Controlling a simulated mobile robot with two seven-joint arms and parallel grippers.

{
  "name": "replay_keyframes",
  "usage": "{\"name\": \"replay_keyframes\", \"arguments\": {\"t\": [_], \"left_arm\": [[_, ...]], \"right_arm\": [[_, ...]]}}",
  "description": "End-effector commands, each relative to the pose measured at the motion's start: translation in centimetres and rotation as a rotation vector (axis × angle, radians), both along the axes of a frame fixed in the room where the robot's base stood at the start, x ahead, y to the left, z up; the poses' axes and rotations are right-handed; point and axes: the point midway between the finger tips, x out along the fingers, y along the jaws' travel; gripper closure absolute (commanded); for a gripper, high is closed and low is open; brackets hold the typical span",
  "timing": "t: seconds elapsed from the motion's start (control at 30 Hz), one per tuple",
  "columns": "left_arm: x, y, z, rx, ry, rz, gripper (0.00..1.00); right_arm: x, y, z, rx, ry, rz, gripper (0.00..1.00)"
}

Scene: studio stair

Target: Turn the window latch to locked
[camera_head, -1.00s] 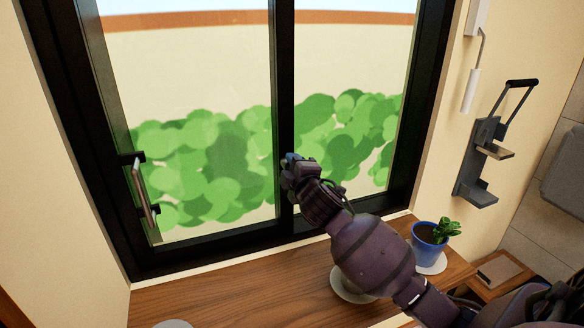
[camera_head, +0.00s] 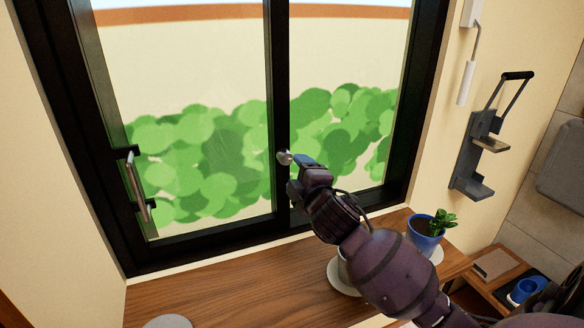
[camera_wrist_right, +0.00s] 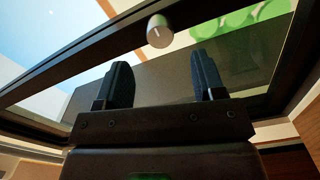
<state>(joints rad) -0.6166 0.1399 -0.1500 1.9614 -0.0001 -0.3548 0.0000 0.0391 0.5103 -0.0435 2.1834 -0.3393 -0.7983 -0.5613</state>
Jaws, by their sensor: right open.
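The window latch (camera_head: 284,157) is a small silvery knob on the black middle bar of the window (camera_head: 280,100). It also shows in the right wrist view as a round pale knob (camera_wrist_right: 160,31), beyond the fingertips and between their lines. A thin mark shows on its face; I cannot tell which position it is in. My right gripper (camera_head: 297,172) is just below and right of the latch in the head view. In the wrist view its two dark fingers (camera_wrist_right: 162,72) are apart with nothing between them. My left gripper is in neither view.
A metal pull handle (camera_head: 138,186) is on the window's left frame. The wooden sill (camera_head: 230,290) below holds a blue pot with a plant (camera_head: 427,237) on a saucer and another pale dish (camera_head: 341,275) partly behind my arm. A grey bracket (camera_head: 478,155) hangs on the right wall.

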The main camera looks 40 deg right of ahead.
Motion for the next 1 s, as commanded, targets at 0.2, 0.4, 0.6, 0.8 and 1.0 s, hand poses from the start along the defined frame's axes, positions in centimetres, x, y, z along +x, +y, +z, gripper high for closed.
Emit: {"name": "replay_keyframes", "arguments": {"t": [0.2, 0.4, 0.6, 0.8, 1.0], "left_arm": [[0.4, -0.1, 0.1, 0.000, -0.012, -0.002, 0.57], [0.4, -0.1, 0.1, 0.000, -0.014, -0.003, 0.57], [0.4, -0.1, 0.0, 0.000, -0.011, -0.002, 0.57], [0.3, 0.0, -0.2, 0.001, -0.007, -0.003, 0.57], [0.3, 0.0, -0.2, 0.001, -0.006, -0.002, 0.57]], "right_arm": [[-2.9, 0.7, -0.1, 0.000, 0.001, 0.000, 0.37], [-3.8, 0.9, 0.0, 0.000, 0.000, 0.000, 0.37], [-3.8, 0.9, 0.0, 0.000, 0.000, 0.000, 0.37], [-3.8, 0.9, 0.0, 0.000, 0.000, 0.000, 0.37], [-3.8, 0.9, 0.0, 0.000, 0.000, 0.000, 0.37]]}}
